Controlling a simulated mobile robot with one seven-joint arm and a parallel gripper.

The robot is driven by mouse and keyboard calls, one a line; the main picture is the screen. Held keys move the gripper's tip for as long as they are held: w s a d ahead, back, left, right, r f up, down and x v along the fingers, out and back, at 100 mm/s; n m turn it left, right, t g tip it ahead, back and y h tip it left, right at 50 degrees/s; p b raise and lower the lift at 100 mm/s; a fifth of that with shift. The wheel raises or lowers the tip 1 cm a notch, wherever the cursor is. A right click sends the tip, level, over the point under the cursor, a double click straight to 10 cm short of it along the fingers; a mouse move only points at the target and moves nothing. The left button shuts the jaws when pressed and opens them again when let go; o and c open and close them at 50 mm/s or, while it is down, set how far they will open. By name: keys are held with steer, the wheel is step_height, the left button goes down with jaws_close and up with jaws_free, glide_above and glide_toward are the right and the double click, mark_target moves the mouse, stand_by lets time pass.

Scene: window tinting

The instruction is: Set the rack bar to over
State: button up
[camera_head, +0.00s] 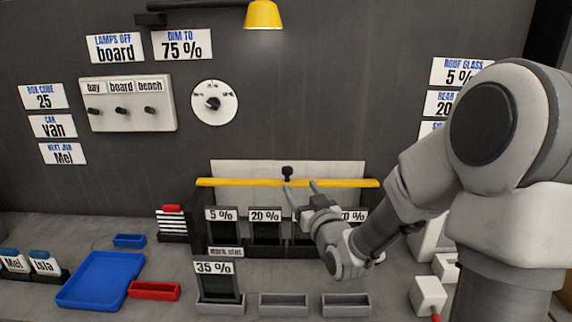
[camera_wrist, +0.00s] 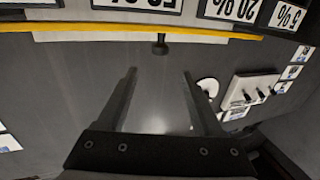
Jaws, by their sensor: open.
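The rack bar is a long yellow bar (camera_head: 236,182) lying level across the front of a pale back plate (camera_head: 250,170), just above the row of tint cards. A small dark knob (camera_head: 287,172) stands at its middle. In the wrist view the yellow bar (camera_wrist: 110,30) runs along the top, with the knob (camera_wrist: 160,45) below it. My gripper (camera_head: 301,188) is in front of the bar near its middle, and its fingers point up toward the bar and knob. In the wrist view my gripper (camera_wrist: 160,75) is open and empty, with the knob beyond the fingertips, roughly between them.
Tint cards (camera_head: 221,228) stand in the rack under the bar, with a 35 % card (camera_head: 217,284) in front. Small grey trays (camera_head: 284,304), a blue tray (camera_head: 100,280) and a red tray (camera_head: 154,291) lie on the bench. A switch panel (camera_head: 128,120) and a dial (camera_head: 214,103) are on the wall.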

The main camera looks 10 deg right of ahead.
mark_target(289, 171)
steer(key=w, duration=0.4)
steer(key=w+a, duration=0.1)
steer(key=w, duration=0.6)
steer(key=shift+w+a, duration=0.2)
steer(key=shift+w, duration=0.1)
jaws_close()
stand_by(0.9)
